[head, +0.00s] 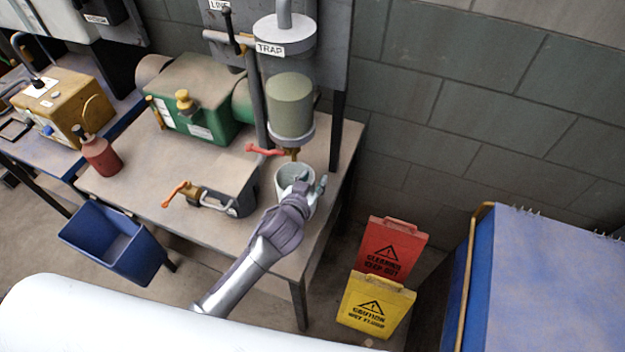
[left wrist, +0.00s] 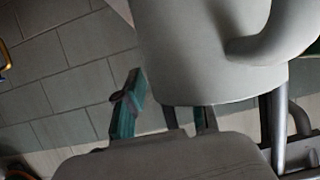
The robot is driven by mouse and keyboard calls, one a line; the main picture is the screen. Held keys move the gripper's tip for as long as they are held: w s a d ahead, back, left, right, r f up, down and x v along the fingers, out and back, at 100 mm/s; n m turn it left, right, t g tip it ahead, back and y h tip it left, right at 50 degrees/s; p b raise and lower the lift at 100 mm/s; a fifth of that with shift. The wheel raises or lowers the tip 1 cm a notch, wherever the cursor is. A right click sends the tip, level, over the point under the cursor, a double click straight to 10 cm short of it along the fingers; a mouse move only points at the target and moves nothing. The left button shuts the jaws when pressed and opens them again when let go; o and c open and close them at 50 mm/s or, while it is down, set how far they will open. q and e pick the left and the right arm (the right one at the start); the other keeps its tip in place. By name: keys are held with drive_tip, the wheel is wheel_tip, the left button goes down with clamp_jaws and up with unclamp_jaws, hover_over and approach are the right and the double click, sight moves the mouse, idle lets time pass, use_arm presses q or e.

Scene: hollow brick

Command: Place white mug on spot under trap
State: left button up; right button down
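The white mug (head: 282,182) stands upright on the table, below the brass outlet of the clear cylinder labelled TRAP (head: 290,95). My left gripper (head: 311,183) is at the mug's near right rim, its fingers spread. One finger seems to reach inside the rim and the other is outside it. In the left wrist view the mug (left wrist: 205,50) fills the upper middle, with its handle at the right. A teal finger (left wrist: 127,105) shows left of the wall with a narrow gap. The other finger is partly hidden by the mug. The spot under the mug is hidden. My right gripper is out of view.
A red valve lever (head: 264,151) sits just left of the outlet. A grey device with an orange lever (head: 225,197) and a green machine (head: 200,98) stand on the table (head: 145,180). A blue bin (head: 112,243) is at the front left. Caution signs (head: 377,303) stand on the floor at right.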

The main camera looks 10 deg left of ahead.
use_arm(q)
drive_tip(key=shift+r, duration=0.15)
drive_tip(key=shift+s, duration=0.35)
drive_tip(key=b+v, duration=0.1)
drive_tip(key=v, duration=1)
drive_tip(key=shift+s, duration=0.15)
drive_tip(key=shift+a+r, duration=0.1)
